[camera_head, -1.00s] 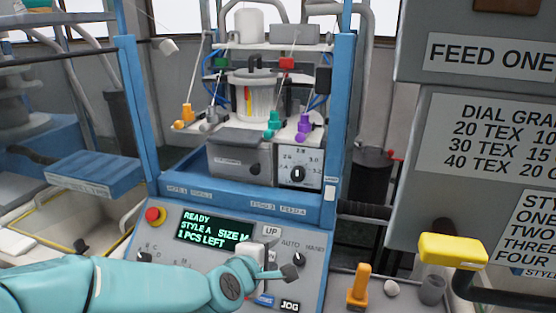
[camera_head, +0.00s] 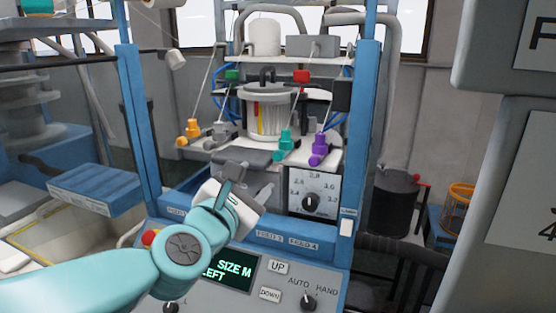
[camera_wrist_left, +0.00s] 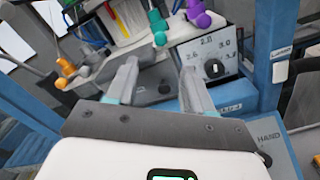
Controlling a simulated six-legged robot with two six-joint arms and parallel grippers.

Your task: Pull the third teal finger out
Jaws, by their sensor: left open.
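The teal finger (camera_head: 285,143) is the third in a row of coloured fingers on the machine's white shelf. An orange (camera_head: 190,130) and a grey finger (camera_head: 212,137) are left of it, a purple one (camera_head: 320,148) right of it. The teal finger also shows in the left wrist view (camera_wrist_left: 158,27), beyond the fingertips. My left gripper (camera_head: 248,180) is open and empty, below and in front of the row, apart from the teal finger. Its two fingers spread wide in the left wrist view (camera_wrist_left: 158,72). My right gripper is not in view.
A dial box (camera_head: 318,190) stands below the purple finger. Blue posts (camera_head: 362,130) frame the opening on both sides. A large grey box (camera_head: 500,60) with signs stands at the right.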

